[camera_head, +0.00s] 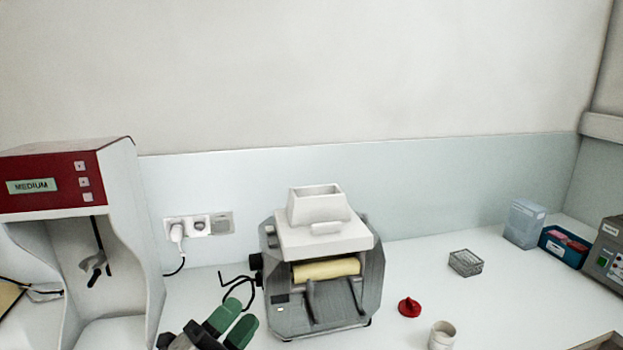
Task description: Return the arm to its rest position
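My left gripper (236,322) shows at the bottom edge, left of centre, with two green fingertips pointing up and to the right. A narrow gap shows between the fingertips and I see nothing held there. The rest of my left arm is cut off by the picture's edge. My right gripper does not show.
A red-topped machine (120,170) marked MEDIUM stands at left. A red cap (409,307), an open white jar (442,335) and a wire basket (466,262) are right of the mill. Boxes (524,222) stand at the back right.

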